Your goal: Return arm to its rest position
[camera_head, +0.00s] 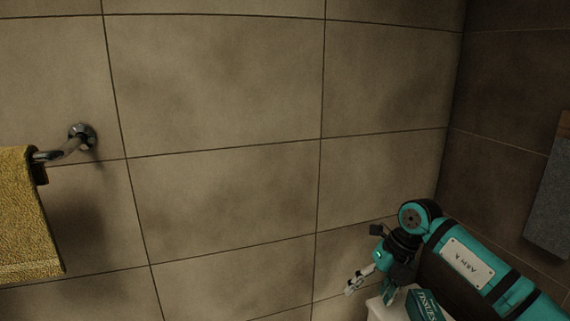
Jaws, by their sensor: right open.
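My right arm (470,265), teal and black with a white label, comes in from the lower right corner. My right gripper (366,287) is at its end, tilted down and to the left, open, with nothing seen between its fingers. It is in front of the tiled wall, beside and above a white surface at the bottom edge. My left arm and gripper are not in view.
A teal tissue box (427,306) stands on a white surface (376,308), close below my right arm. A yellow towel (25,225) hangs from a metal wall bar (62,150) at the left. A grey towel (549,205) hangs at the right edge. The middle wall is bare.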

